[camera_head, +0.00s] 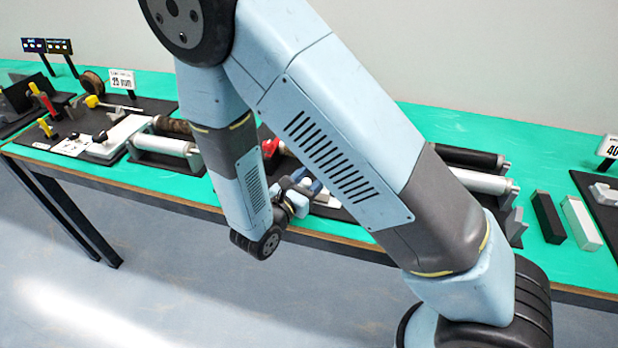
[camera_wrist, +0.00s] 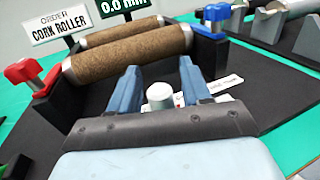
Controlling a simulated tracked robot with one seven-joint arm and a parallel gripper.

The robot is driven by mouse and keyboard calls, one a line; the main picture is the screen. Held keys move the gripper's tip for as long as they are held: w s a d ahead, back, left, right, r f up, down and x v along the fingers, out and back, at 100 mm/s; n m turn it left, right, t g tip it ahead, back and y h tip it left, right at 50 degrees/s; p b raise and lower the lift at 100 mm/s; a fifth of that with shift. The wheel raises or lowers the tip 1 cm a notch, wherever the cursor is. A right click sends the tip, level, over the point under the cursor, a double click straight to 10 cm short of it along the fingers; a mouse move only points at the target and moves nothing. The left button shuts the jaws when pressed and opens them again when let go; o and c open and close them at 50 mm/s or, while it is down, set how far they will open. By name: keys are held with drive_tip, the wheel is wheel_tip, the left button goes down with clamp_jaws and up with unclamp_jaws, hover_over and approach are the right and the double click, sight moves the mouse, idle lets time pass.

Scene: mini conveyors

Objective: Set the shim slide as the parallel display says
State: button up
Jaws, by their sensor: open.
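In the wrist view a dark display (camera_wrist: 125,4), cut off at the top, reads 0.0 mm. My gripper (camera_wrist: 158,72) is open, its two blue fingers pointing towards the cork rollers (camera_wrist: 128,52). A round white knob (camera_wrist: 160,95) shows between the fingers; whether they touch it I cannot tell. It may belong to the shim slide, whose body is hidden behind the gripper. A pale strip with printed marks (camera_wrist: 226,83) lies just right of the fingers. In the head view my gripper (camera_head: 300,192) is low over the bench, partly hidden by my arm.
A red knob (camera_wrist: 28,72) and a blue knob (camera_wrist: 214,14) stand at the roller ends. A sign (camera_wrist: 62,22) reads CORK ROLLER. Other stations stand left on the green bench (camera_head: 450,122), with a 25 mm sign (camera_head: 121,80). Black (camera_head: 548,217) and white (camera_head: 581,222) blocks lie right.

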drive_tip(key=v, duration=1.3)
drive_tip(key=shift+s+a, duration=0.25)
drive_tip(key=shift+s, duration=0.05)
drive_tip(key=shift+f, duration=0.1)
drive_tip(key=w+d+r+m+g+h, duration=0.1)
drive_tip(key=w+d+r+m+g, duration=0.2)
drive_tip(key=d+r+m+g, duration=0.6)
drive_tip(key=w+d+r+m+g, duration=0.2)
drive_tip(key=d+r+m+g, duration=0.3)
drive_tip(key=d, duration=0.6)
drive_tip(key=s+d+r+m+t+y, duration=0.2)
drive_tip(key=s+d+r+m+y, duration=0.1)
drive_tip(key=d+r+m+y, duration=0.2)
drive_tip(key=s+d+r+m+t+y, duration=0.2)
drive_tip(key=s+d+r+m+y, duration=0.2)
drive_tip(key=d+r+m, duration=0.4)
wheel_tip(320, 180, up, 2)
drive_tip(key=m+y, duration=0.1)
drive_tip(key=m, duration=0.1)
drive_tip(key=shift+s+m, duration=0.15)
drive_tip(key=shift+m, duration=0.25)
drive_tip(key=shift+r, duration=0.1)
idle(1.3)
